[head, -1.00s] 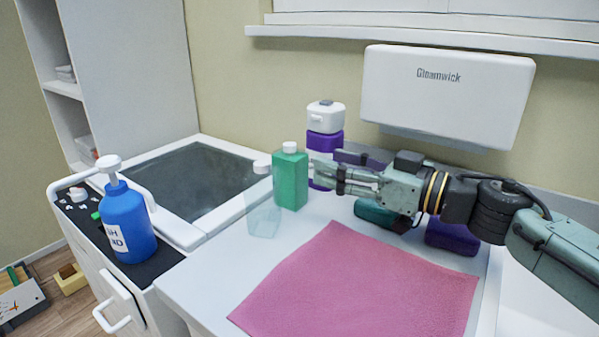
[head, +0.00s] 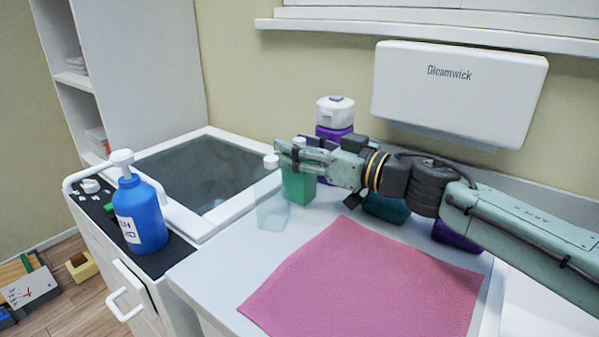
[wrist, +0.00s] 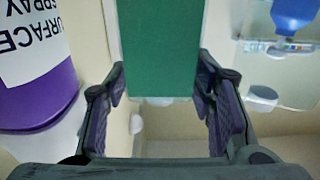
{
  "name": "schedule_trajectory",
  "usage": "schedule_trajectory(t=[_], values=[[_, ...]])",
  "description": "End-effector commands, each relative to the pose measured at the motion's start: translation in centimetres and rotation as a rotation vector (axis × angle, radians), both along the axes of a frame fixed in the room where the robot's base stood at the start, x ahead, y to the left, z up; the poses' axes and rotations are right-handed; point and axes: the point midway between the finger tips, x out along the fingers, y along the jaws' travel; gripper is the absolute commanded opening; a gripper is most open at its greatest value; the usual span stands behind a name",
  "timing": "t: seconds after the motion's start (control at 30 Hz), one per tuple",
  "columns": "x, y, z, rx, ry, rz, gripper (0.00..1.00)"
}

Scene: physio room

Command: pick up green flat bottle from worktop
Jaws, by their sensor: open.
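The green flat bottle (head: 298,188) stands upright on the white worktop (head: 215,285), between a clear bottle and a purple one. In the head view my gripper (head: 284,152) is across its top and hides much of its upper part. In the wrist view the bottle's green face (wrist: 160,45) fills the top middle, between the two fingertips of my gripper (wrist: 160,82). The fingers are open, with a gap showing on each side of the bottle. I cannot tell how deep the bottle sits between them.
The clear bottle (head: 272,208) stands close on the left. The purple spray bottle (wrist: 35,100) is close by in the wrist view. A teal item (head: 387,207) and a purple item (head: 455,236) lie under my arm. A pink cloth (head: 365,280) covers the front worktop; a sink (head: 200,170) is left.

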Motion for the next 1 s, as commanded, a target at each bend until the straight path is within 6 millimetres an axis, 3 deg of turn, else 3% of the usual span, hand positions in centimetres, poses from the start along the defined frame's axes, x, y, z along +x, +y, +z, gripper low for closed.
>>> schedule_trajectory(t=[0.77, 1.0], values=[[-0.06, 0.00, 0.00, 0.000, 0.000, 0.001, 0.01], [-0.06, 0.00, -0.01, 0.000, 0.000, 0.001, 0.00]])
